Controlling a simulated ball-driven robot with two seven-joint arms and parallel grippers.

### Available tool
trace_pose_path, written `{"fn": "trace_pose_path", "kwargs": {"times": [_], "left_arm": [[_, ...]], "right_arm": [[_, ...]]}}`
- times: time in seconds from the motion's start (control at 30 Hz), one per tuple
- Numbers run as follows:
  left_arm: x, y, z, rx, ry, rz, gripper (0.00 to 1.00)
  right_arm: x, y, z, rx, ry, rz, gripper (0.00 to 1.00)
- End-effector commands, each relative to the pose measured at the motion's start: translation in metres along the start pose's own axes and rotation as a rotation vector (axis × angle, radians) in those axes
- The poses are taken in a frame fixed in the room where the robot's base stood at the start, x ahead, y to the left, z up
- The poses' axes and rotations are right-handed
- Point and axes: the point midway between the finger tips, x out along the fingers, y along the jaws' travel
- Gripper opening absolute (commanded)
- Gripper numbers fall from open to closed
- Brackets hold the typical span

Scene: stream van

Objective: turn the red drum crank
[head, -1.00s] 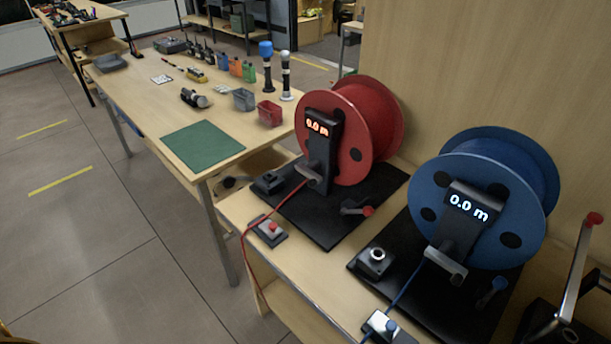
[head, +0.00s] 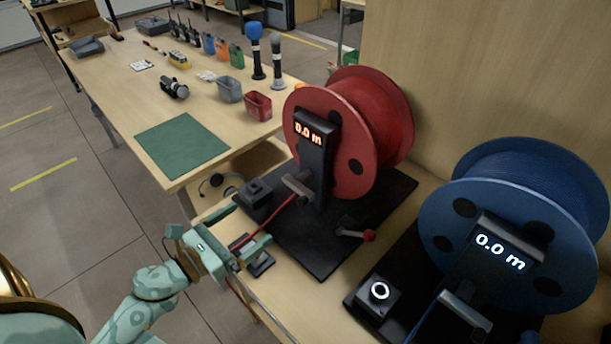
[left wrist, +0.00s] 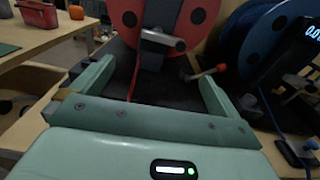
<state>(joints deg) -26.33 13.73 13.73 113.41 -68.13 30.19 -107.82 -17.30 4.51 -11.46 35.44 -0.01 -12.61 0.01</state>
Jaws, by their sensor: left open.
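The red drum (head: 375,125) stands on a black base plate (head: 325,255), with a post whose display reads 0.0 m. Its crank (head: 352,233), a short metal arm with a red knob, lies low at the front right of the plate. My left gripper (head: 253,222) is open, left of the plate's near part and apart from the crank. In the left wrist view (left wrist: 157,75) nothing is gripped; a red cable runs between the fingers. My right gripper is not in view.
A blue drum (head: 520,225), also reading 0.0 m, stands at right. A black box with a lit ring (head: 379,291) is before it. Another black box (head: 256,193) sits at the red plate's left. A table (head: 110,95) with a green mat (head: 183,146) is behind left.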

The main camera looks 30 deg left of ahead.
Motion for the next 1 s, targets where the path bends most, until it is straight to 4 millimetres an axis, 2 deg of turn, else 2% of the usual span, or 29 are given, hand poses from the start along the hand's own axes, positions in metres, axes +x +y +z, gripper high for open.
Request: {"fn": "trace_pose_path", "kwargs": {"times": [0.1,0.17,0.4,0.6,0.7,0.83,1.0], "left_arm": [[0.008,-0.002,0.006,0.042,-0.007,-0.011,1.00],[0.018,-0.002,0.007,0.042,-0.008,-0.011,1.00],[0.077,-0.002,0.008,0.038,-0.009,-0.009,1.00],[0.124,-0.002,0.006,0.034,-0.006,-0.007,1.00],[0.142,-0.003,0.005,0.034,-0.005,-0.007,1.00],[0.156,-0.002,0.004,0.033,-0.003,-0.006,1.00],[0.162,-0.003,0.004,0.034,-0.003,-0.007,1.00]], "right_arm": [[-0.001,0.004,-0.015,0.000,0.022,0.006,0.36],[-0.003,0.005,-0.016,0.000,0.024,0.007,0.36],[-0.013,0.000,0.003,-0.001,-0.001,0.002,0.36],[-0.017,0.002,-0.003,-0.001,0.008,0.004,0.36],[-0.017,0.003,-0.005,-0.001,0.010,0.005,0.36],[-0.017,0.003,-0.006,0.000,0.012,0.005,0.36],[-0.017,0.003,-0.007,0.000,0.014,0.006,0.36]]}}
